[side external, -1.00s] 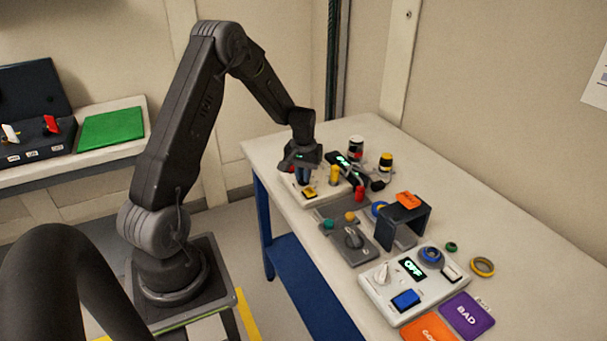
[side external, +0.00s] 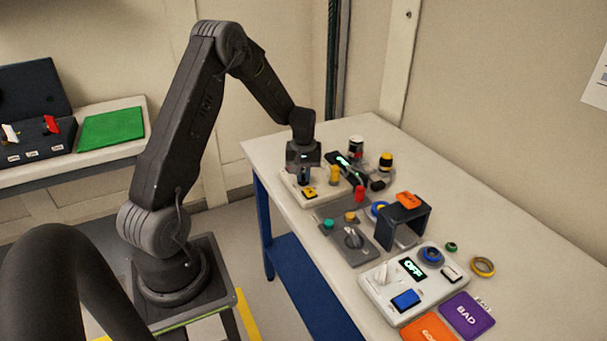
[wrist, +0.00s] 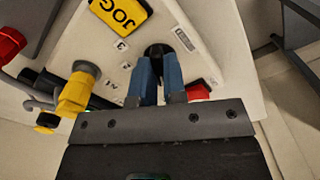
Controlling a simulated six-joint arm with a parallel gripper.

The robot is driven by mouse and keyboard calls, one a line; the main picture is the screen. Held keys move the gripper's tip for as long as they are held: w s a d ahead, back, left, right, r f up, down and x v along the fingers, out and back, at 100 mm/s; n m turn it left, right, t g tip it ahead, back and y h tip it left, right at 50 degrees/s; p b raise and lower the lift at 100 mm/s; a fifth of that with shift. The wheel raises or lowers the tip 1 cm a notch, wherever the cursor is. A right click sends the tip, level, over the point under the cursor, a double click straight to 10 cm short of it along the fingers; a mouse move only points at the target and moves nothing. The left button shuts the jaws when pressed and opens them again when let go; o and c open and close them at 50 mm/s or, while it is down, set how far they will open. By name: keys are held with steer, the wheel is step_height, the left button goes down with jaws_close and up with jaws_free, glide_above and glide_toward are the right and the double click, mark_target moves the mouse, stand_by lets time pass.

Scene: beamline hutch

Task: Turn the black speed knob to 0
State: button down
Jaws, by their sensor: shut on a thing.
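The black speed knob (wrist: 156,50) sits on a pale control panel (wrist: 215,60) in the wrist view. My gripper (wrist: 159,62) has its two blue fingers on either side of the knob and is shut on it. Only the knob's far part shows between the fingertips; its pointer is hidden, so I cannot tell its setting. Small printed scale numbers lie left of the knob, with a 3 among them. In the side external view my gripper (side external: 304,180) points down over the panel (side external: 327,196), and the knob is hidden there.
A yellow JOG button (wrist: 120,10) lies close to the knob, and a red part (wrist: 198,91) shows beside my gripper. A yellow post (side external: 335,175) stands on the panel. A grey knob plate (side external: 345,238) and a dark stand (side external: 404,224) are nearer the camera.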

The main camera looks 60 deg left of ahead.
mark_target(304, 176)
steer(key=c, duration=1.2)
jaws_free()
step_height(304, 176, up, 14)
steer(key=shift+f, duration=0.1)
steer(key=s+d+r+m+t, duration=0.1)
steer(key=s+d+r+m, duration=0.15)
steer(key=d+r, duration=0.5)
steer(key=s+d+m+t, duration=0.1)
steer(key=s+d+m, duration=0.2)
steer(key=s+d, duration=0.2)
steer(key=s+d+r+m+t, duration=0.1)
steer(key=s+d+m+t, duration=0.1)
steer(key=s+d, duration=0.3)
steer(key=s+d+r+m+t, duration=0.1)
steer(key=s+d+m, duration=0.3)
steer(key=d, duration=0.6)
steer(key=shift+s+r+m+t, duration=0.25)
steer(key=shift+s+m+t, duration=0.1)
steer(key=shift+s, duration=0.5)
